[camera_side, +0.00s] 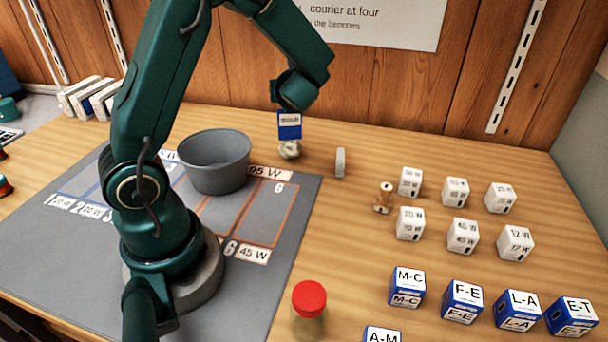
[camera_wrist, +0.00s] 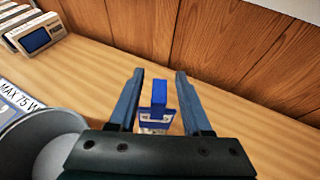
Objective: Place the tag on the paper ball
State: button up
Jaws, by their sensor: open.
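The tag (camera_side: 289,126), blue with a white label, is upright directly below my gripper (camera_side: 291,112) in the side view. The crumpled, pale paper ball (camera_side: 290,150) is on the table right under it. The tag appears to touch the ball's top. In the wrist view my gripper (camera_wrist: 160,75) is open, with the blue tag (camera_wrist: 158,98) between its two fingers and a gap on each side. The ball cannot be made out clearly in the wrist view.
A grey bowl (camera_side: 215,162) stands on the grey mat (camera_side: 283,235) to the left. Several lettered and numbered boxes fill the right side. A red-lidded jar (camera_side: 309,308) is in front.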

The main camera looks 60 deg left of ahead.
jog(key=s+d+r+n+h, duration=0.1)
jog(key=s+d+n+h, duration=0.5)
jog(key=d+n, duration=0.5)
jog(key=s+d+r+n+h, duration=0.1)
jog(key=s+d+n+h, duration=0.5)
jog(key=s+d+n, duration=0.3)
jog(key=d+n, duration=0.2)
jog(key=d, duration=0.2)
jog(key=shift+s+d+n+h, duration=0.15)
jog(key=shift+n+h, duration=0.15)
